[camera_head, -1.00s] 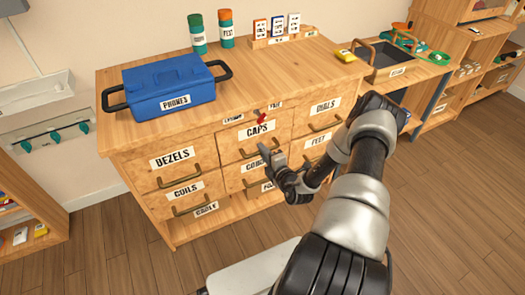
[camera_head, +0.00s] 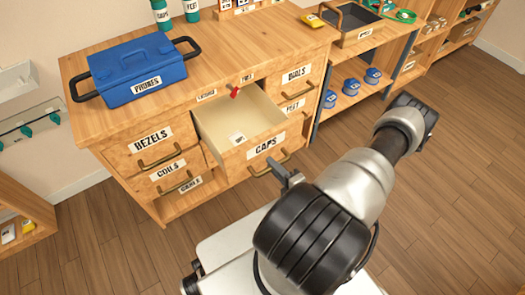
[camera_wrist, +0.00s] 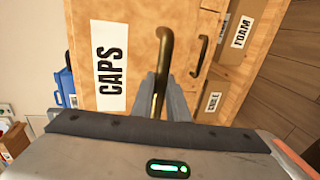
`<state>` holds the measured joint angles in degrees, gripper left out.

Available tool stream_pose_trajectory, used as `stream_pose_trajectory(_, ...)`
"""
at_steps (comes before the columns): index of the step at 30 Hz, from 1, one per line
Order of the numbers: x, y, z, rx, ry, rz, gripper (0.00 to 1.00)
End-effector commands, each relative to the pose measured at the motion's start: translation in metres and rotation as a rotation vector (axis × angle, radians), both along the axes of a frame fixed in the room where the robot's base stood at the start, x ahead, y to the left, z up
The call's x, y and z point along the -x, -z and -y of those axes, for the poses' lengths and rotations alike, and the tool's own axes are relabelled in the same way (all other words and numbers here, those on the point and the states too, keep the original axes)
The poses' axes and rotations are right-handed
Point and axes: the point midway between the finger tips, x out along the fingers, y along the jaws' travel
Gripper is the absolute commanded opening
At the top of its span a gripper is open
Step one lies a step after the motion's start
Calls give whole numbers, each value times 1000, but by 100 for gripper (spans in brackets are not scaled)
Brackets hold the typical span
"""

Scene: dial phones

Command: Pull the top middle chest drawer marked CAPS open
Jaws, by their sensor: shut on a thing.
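The top middle drawer marked CAPS (camera_head: 267,145) stands pulled well out of the wooden chest (camera_head: 130,128). My gripper (camera_head: 283,170) is at the drawer's front. In the wrist view my gripper (camera_wrist: 162,97) is shut on the brass CAPS handle (camera_wrist: 163,48), with a finger on each side of it. The CAPS label (camera_wrist: 110,65) shows sideways just left of the handle.
A blue PHONES box (camera_head: 140,72) with black handles stands on the chest top. BEZELS (camera_head: 150,138) and DIALS (camera_head: 296,75) drawers flank the open one and look shut. A shelf with blue items (camera_head: 350,85) stands at right. Wooden floor (camera_head: 450,180) is clear at right.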

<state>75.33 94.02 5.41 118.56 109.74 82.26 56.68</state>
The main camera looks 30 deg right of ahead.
Motion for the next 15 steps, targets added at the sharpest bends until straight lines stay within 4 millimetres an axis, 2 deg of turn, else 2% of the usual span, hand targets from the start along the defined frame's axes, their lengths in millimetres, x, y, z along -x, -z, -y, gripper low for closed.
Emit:
stream_pose_trajectory(1,10,0,1,-1,4,0,0)
stream_pose_trajectory(6,36,0,2,-1,2,1,0)
stream_pose_trajectory(15,54,-1,2,1,0,3,0)
